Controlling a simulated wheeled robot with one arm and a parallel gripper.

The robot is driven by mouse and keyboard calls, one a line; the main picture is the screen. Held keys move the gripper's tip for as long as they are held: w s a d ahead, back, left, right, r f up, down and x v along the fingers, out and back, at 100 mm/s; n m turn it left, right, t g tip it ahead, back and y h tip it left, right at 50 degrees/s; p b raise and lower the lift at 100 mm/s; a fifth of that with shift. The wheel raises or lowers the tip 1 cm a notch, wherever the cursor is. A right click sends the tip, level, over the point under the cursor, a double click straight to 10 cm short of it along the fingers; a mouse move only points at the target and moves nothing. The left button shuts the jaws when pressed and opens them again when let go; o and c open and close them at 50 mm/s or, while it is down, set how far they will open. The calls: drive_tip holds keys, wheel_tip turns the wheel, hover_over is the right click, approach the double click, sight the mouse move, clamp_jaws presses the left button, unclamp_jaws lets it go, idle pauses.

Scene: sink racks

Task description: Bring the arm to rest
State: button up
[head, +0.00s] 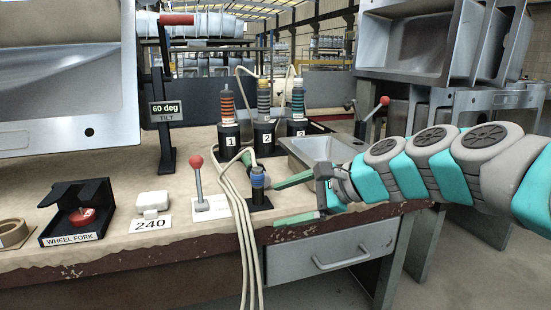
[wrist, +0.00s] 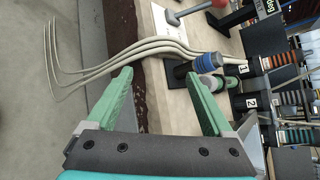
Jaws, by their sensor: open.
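My gripper (head: 273,205) is open and reaches in from the right over the front edge of the workbench, its two green fingers spread apart. It also shows in the wrist view (wrist: 158,73), with nothing held between the fingers. My teal and grey arm (head: 425,160) stretches out to the right. A blue-topped cylinder in a black holder (head: 258,182) stands close to the fingertips in the head view. In the wrist view a blue and grey cylinder (wrist: 207,63) lies just beyond the right finger; I cannot tell whether they touch.
Pale cables (head: 238,215) hang over the bench edge. Numbered black holders with banded cartridges (head: 263,122) stand behind. A red-knobbed lever (head: 197,175), a white box (head: 152,203) and a black WHEEL FORK box (head: 77,212) sit left. A metal basin (head: 315,152) and a drawer (head: 330,250) are near my gripper.

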drive_tip(key=s+d+f+n+g+h, duration=0.2)
drive_tip(key=s+f+n, duration=0.3)
drive_tip(key=s+f, duration=0.4)
drive_tip(key=s+d+f+n+g+h, duration=0.3)
drive_tip(key=s+f+n+h, duration=0.2)
drive_tip(key=s+f, duration=0.4)
drive_tip(key=s, duration=0.4)
drive_tip(key=shift+n, duration=0.4)
drive_tip(key=s+d+f+n+h, duration=0.1)
drive_tip(key=s+d, duration=0.1)
drive_tip(key=s, duration=0.1)
drive_tip(key=s+d+f+n+g+h, duration=0.1)
drive_tip(key=s+d+f, duration=0.1)
drive_tip(key=s+d, duration=0.1)
drive_tip(key=s+d+f+n+g+h, duration=0.1)
drive_tip(key=s+d, duration=0.2)
drive_tip(key=s, duration=0.1)
drive_tip(key=shift+f+n+h, duration=0.3)
